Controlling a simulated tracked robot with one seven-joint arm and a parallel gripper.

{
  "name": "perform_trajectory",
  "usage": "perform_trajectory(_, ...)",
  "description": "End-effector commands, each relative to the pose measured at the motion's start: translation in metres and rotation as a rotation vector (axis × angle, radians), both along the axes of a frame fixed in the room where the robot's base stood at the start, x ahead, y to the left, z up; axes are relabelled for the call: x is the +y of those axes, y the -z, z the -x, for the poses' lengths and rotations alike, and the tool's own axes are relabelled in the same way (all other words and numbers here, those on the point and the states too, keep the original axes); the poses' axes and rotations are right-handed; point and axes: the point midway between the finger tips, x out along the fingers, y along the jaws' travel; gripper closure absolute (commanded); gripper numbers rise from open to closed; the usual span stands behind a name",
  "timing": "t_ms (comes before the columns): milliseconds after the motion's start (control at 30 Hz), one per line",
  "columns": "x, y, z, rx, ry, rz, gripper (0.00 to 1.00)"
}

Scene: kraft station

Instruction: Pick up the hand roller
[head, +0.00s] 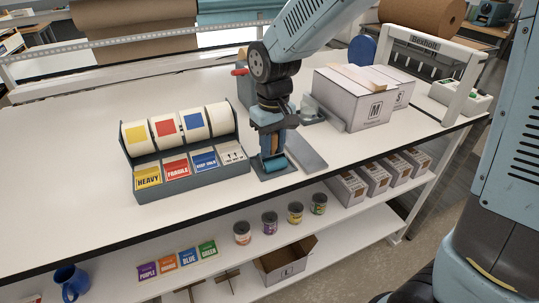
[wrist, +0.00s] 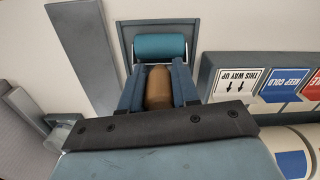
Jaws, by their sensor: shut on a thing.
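The hand roller has a teal cylinder (head: 273,163) and a brown handle. In the wrist view its teal cylinder (wrist: 160,47) lies beyond my fingers, over a small dark grey plate (wrist: 193,27). My gripper (head: 274,140) points down at the table, just right of the label dispenser. In the wrist view my gripper (wrist: 158,82) has one finger on each side of the brown handle (wrist: 159,90) and is shut on it. The lower handle is hidden by my gripper. I cannot tell whether the roller touches the plate.
The label dispenser (head: 143,199) stands close on the left, with label rolls and cards. A long grey strip (head: 304,152) lies to the right. White boxes (head: 347,116) stand behind it. The table front is clear; a lower shelf holds cans and an open box (head: 284,264).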

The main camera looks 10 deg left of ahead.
Motion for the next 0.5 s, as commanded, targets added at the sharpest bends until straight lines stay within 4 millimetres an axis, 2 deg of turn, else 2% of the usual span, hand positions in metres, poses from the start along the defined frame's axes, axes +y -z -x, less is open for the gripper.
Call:
perform_trajectory(100, -0.0002, -0.0001, -0.0001, 0.000, 0.000, 0.000, 1.00)
perform_trajectory(500, -0.0002, -0.0052, -0.0007, -0.002, 0.001, -0.001, 1.00)
